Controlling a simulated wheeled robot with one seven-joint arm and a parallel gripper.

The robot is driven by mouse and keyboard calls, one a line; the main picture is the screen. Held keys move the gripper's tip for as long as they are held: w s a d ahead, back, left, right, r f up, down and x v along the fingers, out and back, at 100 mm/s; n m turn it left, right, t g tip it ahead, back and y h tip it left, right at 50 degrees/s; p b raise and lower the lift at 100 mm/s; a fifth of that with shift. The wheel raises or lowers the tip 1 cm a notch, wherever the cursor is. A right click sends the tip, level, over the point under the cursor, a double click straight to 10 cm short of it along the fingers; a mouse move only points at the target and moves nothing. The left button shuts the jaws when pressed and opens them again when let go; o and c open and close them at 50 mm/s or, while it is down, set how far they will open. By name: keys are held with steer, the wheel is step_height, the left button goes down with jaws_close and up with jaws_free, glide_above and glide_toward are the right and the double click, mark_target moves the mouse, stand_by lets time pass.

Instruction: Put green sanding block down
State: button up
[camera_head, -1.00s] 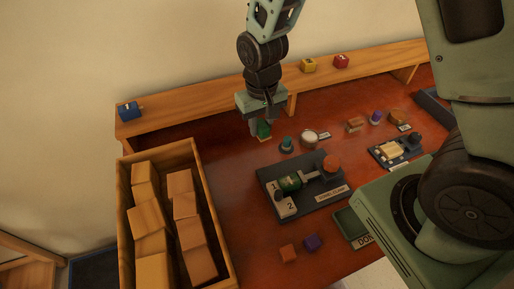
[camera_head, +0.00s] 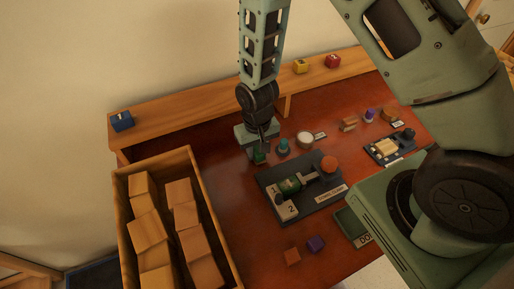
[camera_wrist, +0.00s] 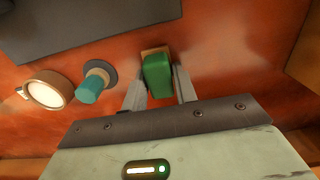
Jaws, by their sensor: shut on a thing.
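The green sanding block (camera_wrist: 157,75) is between the two fingers of my gripper (camera_wrist: 160,84) in the wrist view, with a tan layer showing at its far edge. My gripper is shut on it. In the head view the green sanding block (camera_head: 259,158) shows just below my gripper (camera_head: 259,151), low over the red-brown tabletop (camera_head: 225,185). I cannot tell whether the block touches the table.
A teal knob on a dark round base (camera_head: 283,147) stands close to the right of my gripper, with a white-topped round dish (camera_head: 305,139) beyond it. A dark fixture board (camera_head: 325,192) lies in front. A wooden crate of blocks (camera_head: 222,247) stands left. A raised shelf (camera_head: 200,119) runs behind.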

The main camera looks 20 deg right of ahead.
mark_target(257, 149)
steer(key=shift+f, duration=0.15)
steer(key=o, duration=0.9)
step_height(257, 149, up, 12)
steer(key=b, duration=0.2)
steer(key=s+a+r+n, duration=0.2)
steer(key=s+r, duration=0.2)
steer(key=s, duration=0.2)
steer(key=s+a+r+n, duration=0.2)
steer(key=s+r+n, duration=0.1)
steer(key=s, duration=0.4)
steer(key=s+a+r+n, duration=0.2)
steer(key=s+r, duration=0.3)
steer(key=s, duration=0.1)
steer(key=shift+s+a+n+y, duration=0.2)
steer(key=shift+n+y, duration=0.1)
steer(key=shift+n, duration=0.1)
